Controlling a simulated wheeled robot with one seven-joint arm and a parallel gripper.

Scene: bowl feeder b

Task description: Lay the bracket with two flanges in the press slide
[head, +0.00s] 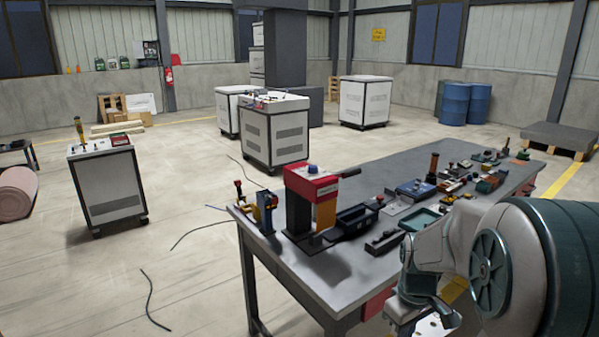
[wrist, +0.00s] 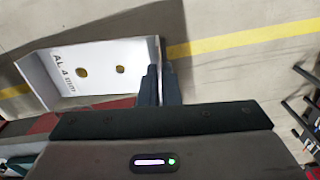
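The bracket (wrist: 100,70) is a pale bent plate with two holes and "AL 4 mm" lettering; a flange shows on its left side. My gripper (wrist: 160,82) has its two dark fingers close together at the bracket's right edge, and looks shut on the bracket there. In the head view my gripper is low, beyond the near side of the bench, with a white piece of the bracket (head: 432,326) under it, partly cut off by the frame. The red press (head: 312,187) stands on the bench's left part. The dark slide (head: 352,219) sits at its right; its inside is hard to see.
The grey bench (head: 335,268) carries a dark block (head: 384,243), a teal tray (head: 420,219) and several tools toward the far right. A small yellow-and-blue device (head: 264,212) stands left of the press. The bench's front left corner is bare.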

